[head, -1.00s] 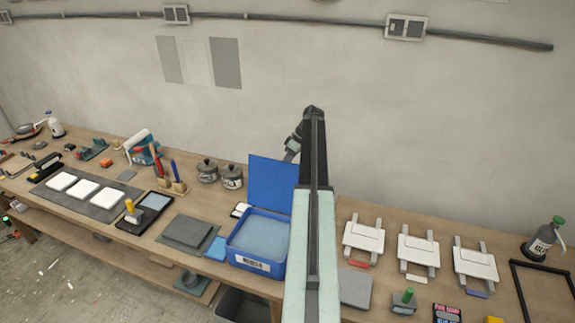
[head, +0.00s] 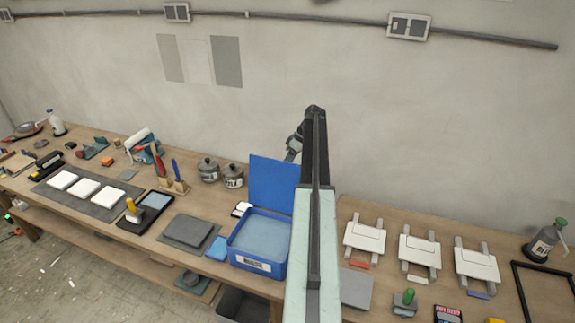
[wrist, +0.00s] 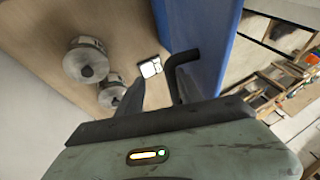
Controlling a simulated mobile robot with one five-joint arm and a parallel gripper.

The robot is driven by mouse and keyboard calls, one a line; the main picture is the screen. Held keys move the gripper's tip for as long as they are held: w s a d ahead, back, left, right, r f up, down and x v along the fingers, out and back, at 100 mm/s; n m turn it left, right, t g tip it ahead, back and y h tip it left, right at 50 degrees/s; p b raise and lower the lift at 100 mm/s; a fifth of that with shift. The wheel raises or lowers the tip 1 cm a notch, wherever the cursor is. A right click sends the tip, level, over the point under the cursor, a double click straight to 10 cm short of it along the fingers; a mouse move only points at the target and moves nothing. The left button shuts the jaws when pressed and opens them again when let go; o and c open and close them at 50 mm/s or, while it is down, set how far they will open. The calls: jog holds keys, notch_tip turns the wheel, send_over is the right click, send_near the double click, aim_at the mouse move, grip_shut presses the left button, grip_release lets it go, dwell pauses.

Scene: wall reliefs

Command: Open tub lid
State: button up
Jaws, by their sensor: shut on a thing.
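The blue tub (head: 257,263) stands on the bench left of my arm, with a white label on its front and a pale blue surface inside. Its blue lid (head: 270,180) stands nearly upright at the back; my arm covers its right part. In the wrist view the lid (wrist: 205,40) rises beside my gripper (wrist: 160,88), with a dark bent bar at its face that looks like a handle. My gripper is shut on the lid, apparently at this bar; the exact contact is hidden. In the head view my arm hides the fingertips.
Two lidded pots (head: 221,173) stand behind and left of the tub, with a small white item (head: 241,209) nearer. A blue pad (head: 217,248) and a grey slab (head: 188,231) lie left. White panels (head: 365,236) lie right of my arm. The wall is close behind.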

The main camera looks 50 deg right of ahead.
jog(key=p+v, duration=0.6)
jog(key=v, duration=0.1)
jog(key=shift+r, duration=0.2)
jog(key=shift+s+d, duration=0.15)
jog(key=shift+d, duration=0.05)
